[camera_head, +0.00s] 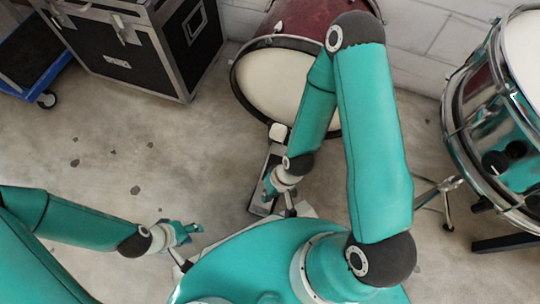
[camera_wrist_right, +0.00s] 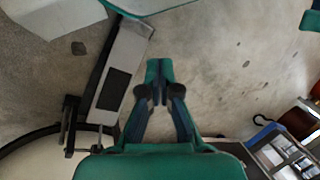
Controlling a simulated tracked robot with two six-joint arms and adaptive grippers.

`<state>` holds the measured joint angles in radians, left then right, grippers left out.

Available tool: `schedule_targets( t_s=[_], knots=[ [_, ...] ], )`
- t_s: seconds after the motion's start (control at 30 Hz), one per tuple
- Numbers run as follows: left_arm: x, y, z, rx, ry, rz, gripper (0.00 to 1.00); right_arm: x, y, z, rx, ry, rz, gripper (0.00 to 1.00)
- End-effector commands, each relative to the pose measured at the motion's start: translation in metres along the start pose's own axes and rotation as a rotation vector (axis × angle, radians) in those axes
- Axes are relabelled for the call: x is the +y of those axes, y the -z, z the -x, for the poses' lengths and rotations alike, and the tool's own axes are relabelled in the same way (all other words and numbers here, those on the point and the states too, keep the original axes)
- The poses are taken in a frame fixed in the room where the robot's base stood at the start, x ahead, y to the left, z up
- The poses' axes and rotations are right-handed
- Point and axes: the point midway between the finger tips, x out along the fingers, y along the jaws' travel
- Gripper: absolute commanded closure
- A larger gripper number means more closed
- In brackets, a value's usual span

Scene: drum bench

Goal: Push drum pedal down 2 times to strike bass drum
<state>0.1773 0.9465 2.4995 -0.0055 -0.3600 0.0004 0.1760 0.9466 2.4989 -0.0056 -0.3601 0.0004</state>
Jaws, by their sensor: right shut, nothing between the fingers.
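The bass drum (camera_head: 282,85) stands at the top middle of the head view, with a dark red shell and a pale head. Its pedal (camera_head: 262,195) lies on the floor in front, and the pale beater (camera_head: 278,132) is close to the drum head. My right gripper (camera_head: 268,187) is shut and empty over the pedal area. In the right wrist view the fingertips (camera_wrist_right: 160,68) are beside the grey pedal plate (camera_wrist_right: 130,55); I cannot tell whether they touch it. My left gripper (camera_head: 196,228) is over bare floor, left of the pedal; its opening is unclear.
A shiny drum (camera_head: 490,135) on a stand is at the right. A black flight case (camera_head: 130,50) stands at the upper left, beside a blue wheeled dolly (camera_head: 35,75). A white wall is behind. The floor left of the pedal is clear.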

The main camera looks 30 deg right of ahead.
Motion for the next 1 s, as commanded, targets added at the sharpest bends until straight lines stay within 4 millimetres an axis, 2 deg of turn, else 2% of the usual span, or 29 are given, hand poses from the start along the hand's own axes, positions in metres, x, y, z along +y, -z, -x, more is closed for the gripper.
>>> schedule_targets(
  t_s=[0.27, 0.3, 0.43, 0.57, 0.8, 1.0],
  knots=[
    [0.001, 0.000, 0.003, 0.000, 0.000, -0.001, 0.60, 0.000, 0.005, 0.000, 0.011, -0.007, 0.035, 1.00],
    [0.002, 0.000, 0.005, 0.000, 0.000, -0.001, 0.60, 0.009, 0.011, 0.002, 0.018, -0.013, 0.061, 1.00],
    [0.006, 0.000, 0.015, 0.001, 0.000, -0.001, 0.60, 0.014, 0.030, -0.002, 0.056, -0.048, 0.199, 1.00],
    [0.011, 0.000, 0.029, 0.001, 0.000, -0.001, 0.60, 0.021, 0.058, -0.010, 0.097, -0.121, 0.426, 1.00],
    [0.020, 0.000, 0.056, 0.001, 0.000, -0.001, 0.60, 0.043, 0.107, -0.026, 0.092, -0.342, 0.931, 1.00],
    [0.027, 0.000, 0.075, 0.001, 0.000, -0.001, 0.60, 0.064, 0.130, -0.036, -0.030, -0.515, 1.307, 1.00]
  ],
)
